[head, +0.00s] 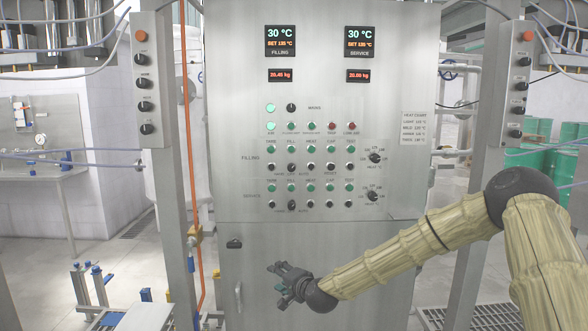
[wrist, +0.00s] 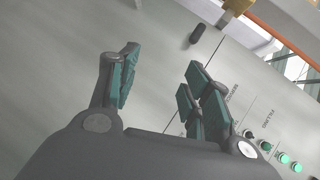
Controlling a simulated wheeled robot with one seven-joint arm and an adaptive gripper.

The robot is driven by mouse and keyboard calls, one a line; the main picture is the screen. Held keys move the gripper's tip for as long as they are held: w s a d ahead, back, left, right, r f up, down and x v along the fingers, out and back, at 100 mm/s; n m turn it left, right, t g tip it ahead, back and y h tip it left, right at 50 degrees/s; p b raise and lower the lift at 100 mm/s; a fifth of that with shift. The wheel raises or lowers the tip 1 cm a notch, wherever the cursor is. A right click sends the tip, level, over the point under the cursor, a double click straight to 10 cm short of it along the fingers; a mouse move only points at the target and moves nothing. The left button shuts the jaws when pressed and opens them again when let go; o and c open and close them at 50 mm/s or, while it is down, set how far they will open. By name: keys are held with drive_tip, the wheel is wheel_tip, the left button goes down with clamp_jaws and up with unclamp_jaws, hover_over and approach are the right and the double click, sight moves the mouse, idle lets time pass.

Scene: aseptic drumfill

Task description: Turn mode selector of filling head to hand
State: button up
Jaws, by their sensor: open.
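The control cabinet (head: 310,110) stands upright in front of me. Its filling row holds a black selector (head: 291,167) with small lettering below it that seems to read hand and auto. Which way its pointer faces is too small to tell. A similar selector (head: 291,205) sits lower, in the service row. My gripper (head: 282,284) is open and empty, below the button rows, in front of the lower cabinet door. In the wrist view my gripper's open fingers (wrist: 160,88) show with bare panel between them. The filling selector cannot be made out there.
Side control boxes (head: 153,85) (head: 520,85) stand on posts at both sides. The lower door has a black latch (head: 234,243), also in the wrist view (wrist: 197,33). Two heat dials (head: 375,157) (head: 373,196) sit right of the rows. An orange pipe (head: 190,150) runs at left.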

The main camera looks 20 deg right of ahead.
sight(293, 169)
drive_tip(key=w+d+r+m+t+h+p, duration=0.1)
drive_tip(key=w+d+r+p, duration=0.2)
drive_tip(key=r, duration=0.7)
drive_tip(key=w+d+r+m+t+p, duration=0.2)
drive_tip(key=d+r+p, duration=0.15)
drive_tip(key=r, duration=0.65)
drive_tip(key=w+d+r+m+t+h+p, duration=0.15)
drive_tip(key=d+r, duration=0.35)
drive_tip(key=r, duration=0.5)
drive_tip(key=shift+g+y, duration=0.25)
drive_tip(key=shift+w+a+p, duration=0.25)
drive_tip(key=shift+w+p, duration=0.65)
drive_tip(key=shift+w, duration=0.95)
drive_tip(key=shift+w+a+p, duration=0.3)
drive_tip(key=shift+w+p, duration=0.6)
drive_tip(key=shift+w, duration=0.9)
drive_tip(key=shift+w+a+p, duration=0.25)
drive_tip(key=shift+w+p, duration=0.65)
drive_tip(key=shift+w, duration=0.95)
drive_tip(key=c, duration=1)
